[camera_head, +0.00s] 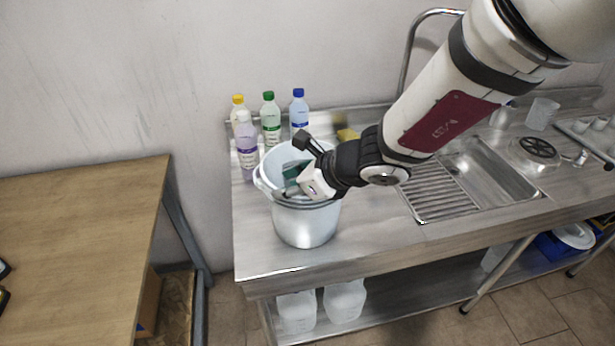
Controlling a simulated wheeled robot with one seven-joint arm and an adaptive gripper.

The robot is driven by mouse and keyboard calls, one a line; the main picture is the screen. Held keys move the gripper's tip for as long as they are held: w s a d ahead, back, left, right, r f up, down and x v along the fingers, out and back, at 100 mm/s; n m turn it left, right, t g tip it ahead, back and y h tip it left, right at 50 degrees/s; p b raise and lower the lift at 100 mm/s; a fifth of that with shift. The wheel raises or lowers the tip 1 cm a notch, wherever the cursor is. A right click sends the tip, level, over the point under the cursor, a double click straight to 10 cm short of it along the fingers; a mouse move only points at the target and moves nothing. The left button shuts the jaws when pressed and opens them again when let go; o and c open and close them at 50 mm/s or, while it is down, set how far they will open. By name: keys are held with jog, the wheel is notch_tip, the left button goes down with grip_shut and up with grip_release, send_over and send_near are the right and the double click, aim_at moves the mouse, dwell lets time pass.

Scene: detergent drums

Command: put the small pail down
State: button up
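A pale grey-white pail (305,226) is upright at the left end of the steel counter, its open mouth facing up. Its base appears to be at the counter top, but I cannot tell whether it touches or hovers slightly. My gripper (293,172) is at the pail's mouth, coming from the right, with part of it over the opening and rim. A dark green patch shows inside the mouth beside the fingers. The gripper hides the right part of the rim, and I cannot tell whether the fingers are closed on it.
Several bottles stand behind the pail, including a purple one (246,150), a green-capped one (270,120) and a blue-capped one (299,112). A sink (487,172) lies to the right. A wooden table (75,235) stands left across a gap. Clear counter (380,225) lies right of the pail.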

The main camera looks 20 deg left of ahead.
jog(key=p+v, duration=0.1)
jog(key=v, duration=0.8)
jog(key=shift+r, duration=0.25)
jog(key=shift+s+d, duration=0.1)
jog(key=shift+d, duration=0.05)
jog(key=s+d+r+n+t+h, duration=0.1)
jog(key=s+d+r+n+h, duration=0.2)
jog(key=d, duration=0.7)
jog(key=s+d+r+n+h, duration=0.3)
jog(key=s+d+n, duration=0.4)
jog(key=d+n, duration=0.3)
jog(key=s+d+r+n+t+h, duration=0.1)
jog(key=s+d+r+n+h, duration=0.2)
jog(key=d, duration=0.8)
notch_tip(320, 180, up, 3)
jog(key=s+n, duration=0.2)
jog(key=n, duration=0.2)
jog(key=shift+s+d+f+t, duration=0.15)
jog(key=shift+d+f+t, duration=0.05)
jog(key=shift+d+t, duration=0.15)
